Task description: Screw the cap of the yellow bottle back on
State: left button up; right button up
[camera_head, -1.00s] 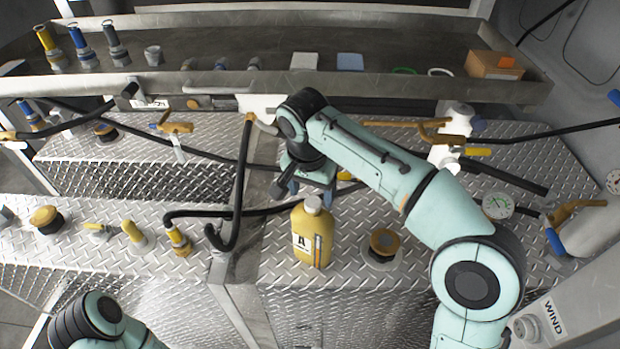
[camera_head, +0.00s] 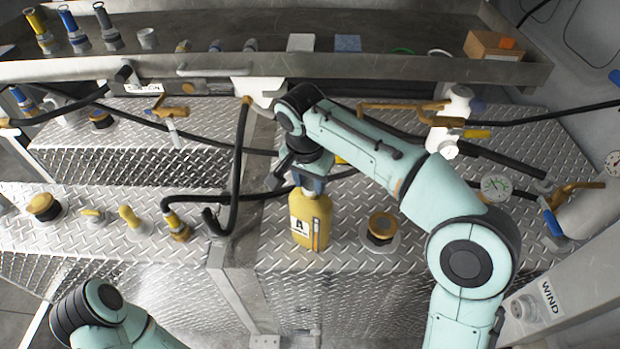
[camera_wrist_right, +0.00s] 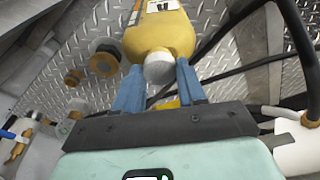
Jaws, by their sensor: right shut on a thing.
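The yellow bottle (camera_head: 311,222) stands upright on the diamond-plate deck, its label marked "A" facing me. In the right wrist view the bottle (camera_wrist_right: 160,32) shows with a whitish cap (camera_wrist_right: 158,70) at its neck. My right gripper (camera_head: 311,186) is directly over the bottle's top and hides the cap in the head view. In the right wrist view its blue fingers (camera_wrist_right: 159,66) are on both sides of the cap, shut on it. How far the cap is threaded cannot be told. My left gripper is out of view; only part of that arm shows at the lower left.
A brass-topped round fitting (camera_head: 381,228) stands on the deck just right of the bottle. Black hoses (camera_head: 239,170) run left of and behind it. A metal shelf (camera_head: 390,66) crosses the back. A pressure gauge (camera_head: 495,187) is at the right. The deck front of the bottle is narrow.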

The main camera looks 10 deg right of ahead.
aim_at(309, 185)
jog(key=shift+a+r+m, duration=0.1)
jog(key=shift+r+m, duration=0.05)
jog(key=shift+m, duration=1.25)
jog(key=o, duration=1.4)
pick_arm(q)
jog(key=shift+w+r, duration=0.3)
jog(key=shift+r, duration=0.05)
pick_arm(e)
jog(key=shift+r+p, duration=0.85)
jog(key=shift+r, duration=0.3)
jog(key=shift+w+r+p, duration=0.1)
jog(key=shift+r+p, duration=0.9)
jog(key=shift+r, duration=0.8)
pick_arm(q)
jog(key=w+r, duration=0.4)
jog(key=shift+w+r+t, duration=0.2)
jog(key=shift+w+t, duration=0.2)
pick_arm(e)
jog(key=shift+f, duration=0.1)
